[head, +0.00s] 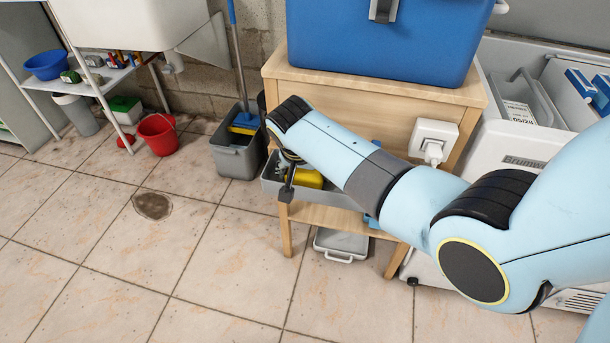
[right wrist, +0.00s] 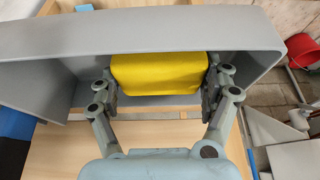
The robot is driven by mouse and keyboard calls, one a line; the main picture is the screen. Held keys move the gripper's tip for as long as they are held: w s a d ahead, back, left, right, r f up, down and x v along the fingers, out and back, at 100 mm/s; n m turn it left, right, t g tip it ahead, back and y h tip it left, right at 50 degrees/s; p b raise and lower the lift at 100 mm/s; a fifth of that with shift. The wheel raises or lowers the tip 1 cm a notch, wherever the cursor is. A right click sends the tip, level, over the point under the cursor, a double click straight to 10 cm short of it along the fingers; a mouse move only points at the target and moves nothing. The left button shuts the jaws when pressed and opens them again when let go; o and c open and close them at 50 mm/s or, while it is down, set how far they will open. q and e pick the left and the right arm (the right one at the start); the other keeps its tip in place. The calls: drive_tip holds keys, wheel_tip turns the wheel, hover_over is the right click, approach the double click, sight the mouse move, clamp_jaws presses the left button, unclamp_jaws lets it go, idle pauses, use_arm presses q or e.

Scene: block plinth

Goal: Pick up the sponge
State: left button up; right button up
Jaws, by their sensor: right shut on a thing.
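The yellow sponge (right wrist: 158,74) is between the two fingers of my right gripper (right wrist: 162,88) in the right wrist view. The fingers press on its left and right sides, so the gripper is shut on it. The sponge is still inside the grey open bin (right wrist: 120,26), whose walls surround it. In the head view part of the sponge (head: 309,179) shows yellow beside my right gripper (head: 287,190), at the grey bin (head: 270,184) on the wooden stand. My arm hides much of the bin there. My left gripper does not show.
The wooden stand (head: 395,89) carries a blue box (head: 380,42) on top. A white socket (head: 433,136) is on its side. A grey bucket (head: 238,160) and a red bucket (head: 158,135) stand to the left. The tiled floor in front is mostly clear.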

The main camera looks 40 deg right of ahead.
wheel_tip(320, 180, up, 10)
drive_tip(key=p, duration=0.3)
idle(0.3)
drive_tip(key=o, duration=0.3)
drive_tip(key=c, duration=0.4)
